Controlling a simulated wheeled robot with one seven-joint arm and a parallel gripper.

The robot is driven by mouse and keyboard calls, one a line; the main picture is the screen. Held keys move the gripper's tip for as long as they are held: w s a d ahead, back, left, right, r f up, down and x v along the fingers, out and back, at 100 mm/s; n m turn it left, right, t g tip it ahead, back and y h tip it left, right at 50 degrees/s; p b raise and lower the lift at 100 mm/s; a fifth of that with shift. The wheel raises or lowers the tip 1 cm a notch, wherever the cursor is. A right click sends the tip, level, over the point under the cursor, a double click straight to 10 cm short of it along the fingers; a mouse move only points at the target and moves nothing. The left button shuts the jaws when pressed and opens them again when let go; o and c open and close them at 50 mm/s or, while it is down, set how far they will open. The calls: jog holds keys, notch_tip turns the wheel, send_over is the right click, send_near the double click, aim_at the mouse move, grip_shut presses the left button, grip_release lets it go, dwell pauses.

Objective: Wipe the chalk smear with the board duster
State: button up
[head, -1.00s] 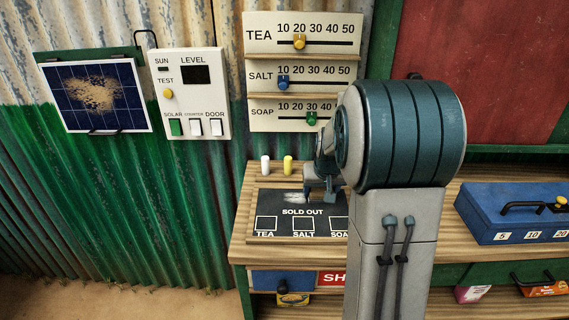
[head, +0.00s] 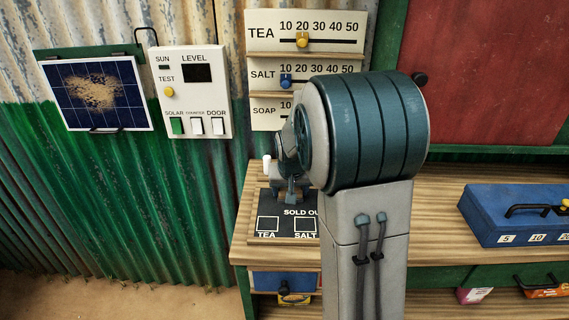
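The black SOLD OUT chalkboard (head: 262,208) lies on the wooden counter, with boxes marked TEA and SALT showing; its right part is behind my arm. The chalk smear does not show now; my gripper and arm cover the upper part of the board. My gripper (head: 291,192) is low over the upper part of the board, and I cannot tell whether it touches. Its fingers are small and partly hidden, so I cannot tell whether they are open or shut. I cannot make out the board duster.
A white upright stick (head: 267,163) stands behind the board, close to my gripper. Slider signs (head: 305,31) hang above. A switch panel (head: 190,92) and a dusty solar panel (head: 97,93) are on the left. A blue box (head: 490,212) sits on the counter at right.

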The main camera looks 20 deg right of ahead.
jog(key=shift+w+a+r+p, duration=0.1)
jog(key=shift+a+r+p, duration=0.15)
jog(key=shift+r+p, duration=0.1)
notch_tip(320, 180, up, 2)
jog(key=shift+p, duration=0.3)
jog(key=shift+d+r, duration=0.15)
jog(key=shift+r, duration=0.2)
jog(key=shift+r+p, duration=1.85)
jog(key=shift+r, duration=0.6)
jog(key=shift+f, duration=0.1)
